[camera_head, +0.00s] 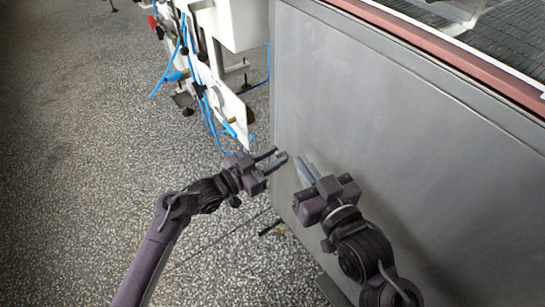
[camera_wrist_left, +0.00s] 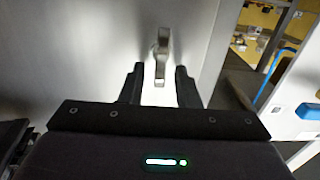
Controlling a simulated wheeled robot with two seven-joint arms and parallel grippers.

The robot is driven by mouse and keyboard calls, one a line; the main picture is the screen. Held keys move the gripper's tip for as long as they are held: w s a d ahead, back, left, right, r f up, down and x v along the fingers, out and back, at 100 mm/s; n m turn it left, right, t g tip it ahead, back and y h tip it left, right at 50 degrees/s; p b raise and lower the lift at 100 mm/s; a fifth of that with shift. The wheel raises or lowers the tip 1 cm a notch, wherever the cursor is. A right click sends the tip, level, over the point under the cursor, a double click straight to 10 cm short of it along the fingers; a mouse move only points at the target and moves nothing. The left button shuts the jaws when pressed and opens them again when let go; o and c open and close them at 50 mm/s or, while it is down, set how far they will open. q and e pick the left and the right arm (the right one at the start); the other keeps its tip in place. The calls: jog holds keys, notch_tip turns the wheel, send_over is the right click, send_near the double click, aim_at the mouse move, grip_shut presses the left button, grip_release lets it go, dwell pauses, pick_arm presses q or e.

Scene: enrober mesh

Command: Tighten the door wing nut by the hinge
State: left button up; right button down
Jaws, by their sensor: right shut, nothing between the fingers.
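The wing nut (camera_wrist_left: 161,57) is a small pale metal piece on the grey panel in the left wrist view. Its lower end shows between the fingertips of my left gripper (camera_wrist_left: 160,86), with a gap on each side. In the head view my left gripper (camera_head: 280,156) is open at the left edge of the grey door panel (camera_head: 390,130). I cannot make out the nut or hinge in the head view. My right gripper (camera_head: 303,171) is shut and empty, in front of the panel, just right of the left gripper.
A white machine frame (camera_head: 232,105) with blue hoses (camera_head: 203,95) stands behind and left of the panel. A reddish rail (camera_head: 450,45) runs along the panel's top. The speckled floor (camera_head: 80,150) at the left is clear.

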pick_arm(q)
grip_shut()
